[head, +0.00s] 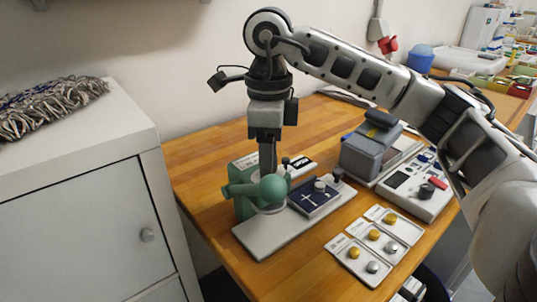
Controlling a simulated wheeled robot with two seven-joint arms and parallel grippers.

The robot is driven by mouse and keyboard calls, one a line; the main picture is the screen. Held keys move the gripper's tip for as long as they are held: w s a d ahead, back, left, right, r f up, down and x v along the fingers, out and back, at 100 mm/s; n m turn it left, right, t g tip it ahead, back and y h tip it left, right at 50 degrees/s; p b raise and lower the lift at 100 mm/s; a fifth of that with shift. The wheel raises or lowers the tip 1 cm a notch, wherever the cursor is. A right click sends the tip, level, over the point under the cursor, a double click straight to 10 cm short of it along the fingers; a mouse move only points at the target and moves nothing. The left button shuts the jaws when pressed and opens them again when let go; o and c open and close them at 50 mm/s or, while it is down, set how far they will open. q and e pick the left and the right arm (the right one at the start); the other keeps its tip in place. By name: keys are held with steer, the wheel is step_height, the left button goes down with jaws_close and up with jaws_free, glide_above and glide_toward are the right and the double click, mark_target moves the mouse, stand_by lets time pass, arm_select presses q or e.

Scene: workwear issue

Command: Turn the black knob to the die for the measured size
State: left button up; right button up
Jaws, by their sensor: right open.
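A green press (243,193) stands on a pale base plate (262,238) on the wooden table. My right gripper (267,168) points straight down from above and is right over the green press. Its fingertips are partly lost against the press, and I cannot tell whether they touch it. Small black knobs show near the press, one behind it (285,161) and one to its right (337,174). A dark blue block (314,198) with white markings and a grey round piece lies right of the press. The die markings are too small to read. My left gripper is out of view.
Several small trays (371,260) with gold and silver discs lie at the front right. A white panel device (399,195) with a dark display and a grey box (360,157) stand behind them. A white cabinet (75,205) stands at the left.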

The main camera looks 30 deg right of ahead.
steer(key=shift+f, duration=0.15)
steer(key=c, duration=1)
